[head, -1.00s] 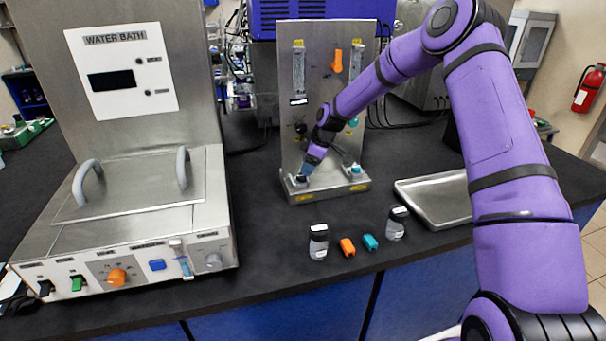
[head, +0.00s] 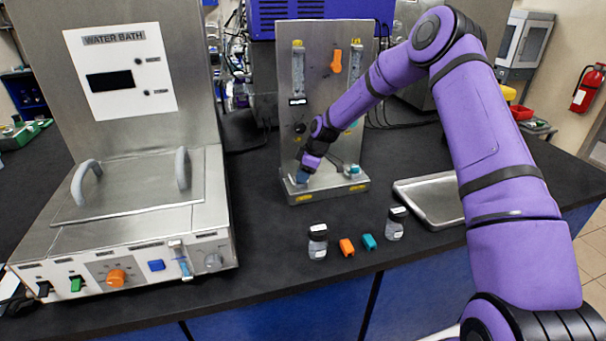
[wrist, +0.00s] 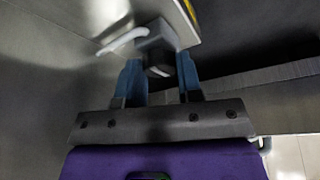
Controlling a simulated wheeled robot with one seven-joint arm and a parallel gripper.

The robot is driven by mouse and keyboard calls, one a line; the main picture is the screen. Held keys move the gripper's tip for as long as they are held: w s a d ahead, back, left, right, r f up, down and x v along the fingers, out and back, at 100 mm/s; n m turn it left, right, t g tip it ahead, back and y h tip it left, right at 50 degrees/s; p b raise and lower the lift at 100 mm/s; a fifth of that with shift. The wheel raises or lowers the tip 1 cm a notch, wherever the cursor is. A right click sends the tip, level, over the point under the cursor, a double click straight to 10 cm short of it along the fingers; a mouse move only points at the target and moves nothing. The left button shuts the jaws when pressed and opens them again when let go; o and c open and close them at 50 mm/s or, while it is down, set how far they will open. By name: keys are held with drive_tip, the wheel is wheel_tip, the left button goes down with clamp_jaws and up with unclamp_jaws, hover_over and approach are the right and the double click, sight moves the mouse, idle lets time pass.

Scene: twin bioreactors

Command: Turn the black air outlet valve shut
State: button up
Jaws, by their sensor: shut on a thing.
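The black air outlet valve (wrist: 158,70) shows in the wrist view as a small black part on a dark grey block, between my two blue fingers. My gripper (wrist: 159,62) is shut on it. In the head view my gripper (head: 302,177) points down at the left end of the metal stand's foot, and it mostly hides the valve there. The valve's exact turn angle cannot be told.
The upright metal panel (head: 318,100) stands close behind my gripper. A teal-topped valve (head: 354,170) is at the foot's right end. A water bath (head: 130,200) is left, a metal tray (head: 430,205) right.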

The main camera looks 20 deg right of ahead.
drive_tip(key=shift+m, duration=0.3)
drive_tip(key=m, duration=0.2)
drive_tip(key=m+t+h, duration=0.1)
drive_tip(key=m, duration=0.1)
drive_tip(key=shift+s+a+m+t, duration=0.1)
drive_tip(key=shift+s+m+t, duration=0.05)
drive_tip(key=shift+m+t, duration=0.15)
drive_tip(key=m+t+h, duration=0.1)
drive_tip(key=m, duration=0.3)
drive_tip(key=shift+s+a, duration=0.1)
drive_tip(key=shift+a, duration=0.1)
drive_tip(key=m+h, duration=0.2)
drive_tip(key=m, duration=0.2)
drive_tip(key=shift+a+m, duration=0.15)
drive_tip(key=shift+m, duration=0.25)
drive_tip(key=shift+m+h, duration=0.9)
drive_tip(key=shift+m, duration=1.1)
drive_tip(key=o, duration=0.9)
